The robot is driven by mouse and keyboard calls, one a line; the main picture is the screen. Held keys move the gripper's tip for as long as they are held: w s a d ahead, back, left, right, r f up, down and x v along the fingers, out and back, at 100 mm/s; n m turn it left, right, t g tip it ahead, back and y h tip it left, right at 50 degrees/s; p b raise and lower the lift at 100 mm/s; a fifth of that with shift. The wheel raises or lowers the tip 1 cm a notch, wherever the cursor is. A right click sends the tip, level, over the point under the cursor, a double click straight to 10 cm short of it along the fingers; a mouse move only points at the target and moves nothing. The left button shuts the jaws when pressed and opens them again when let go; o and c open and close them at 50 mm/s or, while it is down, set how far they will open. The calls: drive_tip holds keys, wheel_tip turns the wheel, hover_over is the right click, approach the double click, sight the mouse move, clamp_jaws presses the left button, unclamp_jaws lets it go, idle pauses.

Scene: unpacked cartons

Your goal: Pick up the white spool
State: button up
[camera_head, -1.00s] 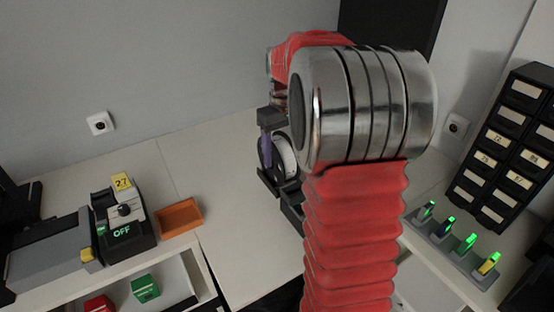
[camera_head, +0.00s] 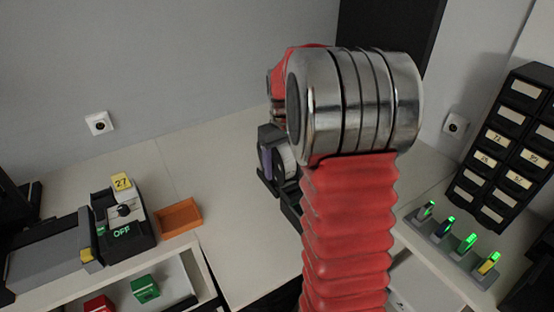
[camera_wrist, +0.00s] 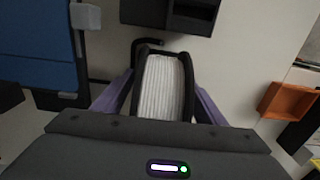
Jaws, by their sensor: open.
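The white spool (camera_wrist: 162,88) has a ribbed white winding between dark rims. In the wrist view it sits between the two purple fingers of my gripper (camera_wrist: 160,100), which are open with one on each side of it. In the head view the white spool (camera_head: 285,158) shows as a pale disc on a dark holder, partly hidden by my arm. My gripper (camera_head: 267,155) is at the spool there, with one purple finger visible on its left side. Whether the fingers touch the spool cannot be told.
A black drawer cabinet (camera_head: 512,140) and a rack with green lights (camera_head: 455,245) stand at the right. The table between is mostly clear.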

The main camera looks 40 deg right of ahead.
sight(283, 147)
drive_tip(key=shift+c, duration=0.4)
drive_tip(key=c, duration=1.5)
drive_tip(key=shift+o, duration=0.2)
drive_tip(key=shift+r, duration=0.1)
wheel_tip(283, 147, up, 9)
drive_tip(key=shift+f, duration=0.1)
drive_tip(key=shift+r, duration=0.6)
